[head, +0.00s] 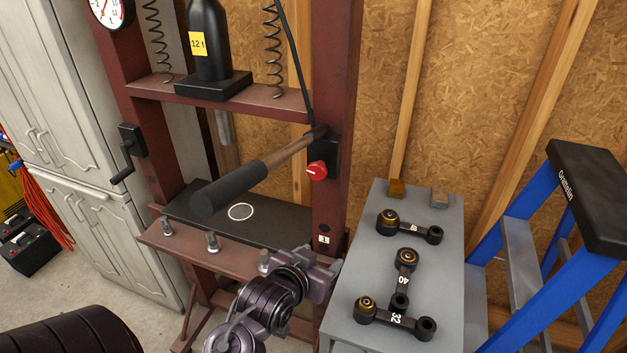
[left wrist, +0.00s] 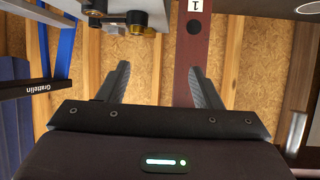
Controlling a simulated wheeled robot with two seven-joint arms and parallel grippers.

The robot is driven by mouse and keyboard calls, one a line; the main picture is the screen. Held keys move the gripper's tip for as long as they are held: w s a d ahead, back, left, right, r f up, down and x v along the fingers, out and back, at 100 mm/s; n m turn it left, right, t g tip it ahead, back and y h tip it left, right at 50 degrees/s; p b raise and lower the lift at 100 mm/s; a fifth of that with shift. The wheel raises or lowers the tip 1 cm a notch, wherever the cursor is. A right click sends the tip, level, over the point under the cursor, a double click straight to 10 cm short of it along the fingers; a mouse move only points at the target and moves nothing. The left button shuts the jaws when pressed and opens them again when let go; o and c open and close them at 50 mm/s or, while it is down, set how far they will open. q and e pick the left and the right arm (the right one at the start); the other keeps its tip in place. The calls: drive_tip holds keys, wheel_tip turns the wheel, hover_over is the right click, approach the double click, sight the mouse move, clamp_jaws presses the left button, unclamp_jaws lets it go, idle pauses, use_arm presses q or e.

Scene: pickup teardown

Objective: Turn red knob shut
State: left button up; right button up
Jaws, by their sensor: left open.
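The red knob (head: 318,170) sits on a black block on the right post of the maroon press frame (head: 333,205), below the pivot of the long black-handled lever (head: 240,183). My left gripper (head: 318,277) is in front of the lower right post, below the knob and apart from it. Its fingers are hard to make out in the head view. In the left wrist view, which looks upside down, the left gripper (left wrist: 158,84) is open with nothing between its fingers. The knob does not show there. My right gripper is not in view.
A grey cabinet (head: 366,255) right of the press holds several numbered black links. A blue ladder (head: 495,245) stands farther right. The lever handle juts out left of the knob. A black plate with a white ring (head: 240,212) lies on the press bed. Bolts line the bed's front.

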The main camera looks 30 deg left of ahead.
sight(315, 174)
use_arm(q)
drive_tip(key=a+r+n+t+y, duration=0.1)
drive_tip(key=a+r+t, duration=0.1)
drive_tip(key=r, duration=0.4)
drive_tip(key=a+r+n+t+y, duration=0.1)
drive_tip(key=a+r+t+y, duration=0.15)
drive_tip(key=r, duration=0.35)
drive_tip(key=shift+h, duration=0.25)
drive_tip(key=x, duration=0.4)
drive_tip(key=r+x, duration=0.1)
drive_tip(key=x, duration=0.2)
drive_tip(key=shift+w+a+p, duration=0.2)
drive_tip(key=shift+w+p, duration=0.1)
drive_tip(key=shift+w, duration=0.1)
drive_tip(key=shift+f, duration=0.1)
drive_tip(key=c, duration=1)
